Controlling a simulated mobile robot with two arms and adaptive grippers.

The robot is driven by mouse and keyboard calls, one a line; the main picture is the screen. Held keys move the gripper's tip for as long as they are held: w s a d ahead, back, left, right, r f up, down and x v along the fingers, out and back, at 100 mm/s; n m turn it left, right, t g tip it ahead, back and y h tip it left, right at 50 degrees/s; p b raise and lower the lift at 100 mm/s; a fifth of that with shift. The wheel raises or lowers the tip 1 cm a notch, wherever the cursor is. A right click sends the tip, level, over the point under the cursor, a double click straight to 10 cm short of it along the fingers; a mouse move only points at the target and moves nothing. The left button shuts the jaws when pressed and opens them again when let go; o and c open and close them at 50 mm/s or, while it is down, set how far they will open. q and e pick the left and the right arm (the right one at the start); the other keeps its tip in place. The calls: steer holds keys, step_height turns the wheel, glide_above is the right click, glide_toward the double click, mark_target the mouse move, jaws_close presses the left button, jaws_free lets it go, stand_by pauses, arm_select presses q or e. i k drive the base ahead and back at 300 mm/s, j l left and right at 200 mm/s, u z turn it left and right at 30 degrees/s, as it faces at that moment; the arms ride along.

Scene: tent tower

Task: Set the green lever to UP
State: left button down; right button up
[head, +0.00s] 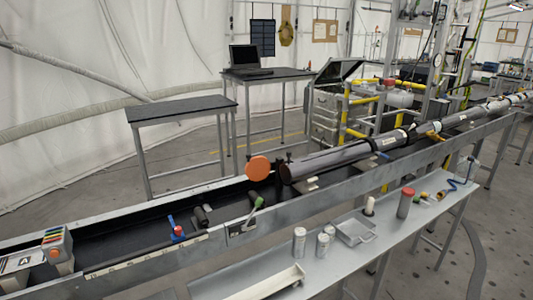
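The green lever (258,203) is on the near side wall of the long metal trough, with a pale plate (241,229) at its base. Its green handle tilts up and to the right. Any UP marking on the plate is too small to read. Neither of my grippers shows in the head view.
The trough (330,179) runs diagonally and holds a long dark tube (345,158), an orange disc (258,167) and a blue-and-red valve (178,232). A shelf (330,268) in front carries cans, a metal tray (355,232) and a red-topped cylinder (405,203).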

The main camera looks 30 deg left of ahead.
mark_target(259, 201)
steer(key=u, duration=1)
